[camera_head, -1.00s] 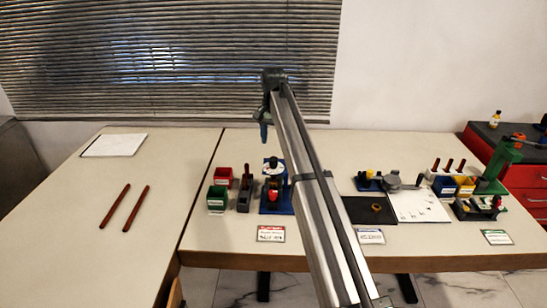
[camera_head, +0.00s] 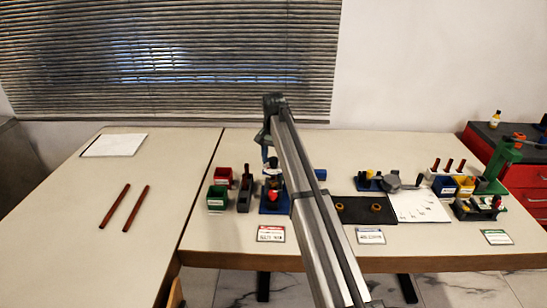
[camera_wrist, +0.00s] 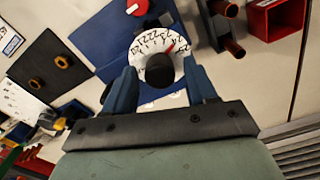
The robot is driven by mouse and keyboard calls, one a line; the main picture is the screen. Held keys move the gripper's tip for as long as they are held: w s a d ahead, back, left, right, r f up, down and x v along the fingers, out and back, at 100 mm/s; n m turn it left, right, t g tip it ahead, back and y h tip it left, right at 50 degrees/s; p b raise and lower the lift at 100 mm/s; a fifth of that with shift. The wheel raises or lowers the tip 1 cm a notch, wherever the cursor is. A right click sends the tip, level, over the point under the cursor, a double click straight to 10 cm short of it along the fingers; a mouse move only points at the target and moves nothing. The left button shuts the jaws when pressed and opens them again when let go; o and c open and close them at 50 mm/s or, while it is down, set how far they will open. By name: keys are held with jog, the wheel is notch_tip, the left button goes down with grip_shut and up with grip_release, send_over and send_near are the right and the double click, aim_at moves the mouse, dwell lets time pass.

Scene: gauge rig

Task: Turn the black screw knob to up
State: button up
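A black round knob (camera_wrist: 160,70) stands over the lower middle of a white numbered dial (camera_wrist: 157,45) with a red pointer mark, in the wrist view. My gripper (camera_wrist: 160,88) has its blue fingers spread, one on each side of the knob, with gaps visible between them and it. In the head view my gripper (camera_head: 267,152) hangs over the blue gauge stand (camera_head: 270,209) and hides most of the dial and knob. A red knob (camera_wrist: 137,7) is on the same blue stand.
A red bin (camera_head: 223,172), a green bin (camera_head: 216,203) and a dark holder (camera_head: 244,200) stand left of the gauge stand. Two red rods (camera_head: 115,206) lie on the left table.

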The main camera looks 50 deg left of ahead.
jog(key=c, duration=0.9)
jog(key=shift+c, duration=0.2)
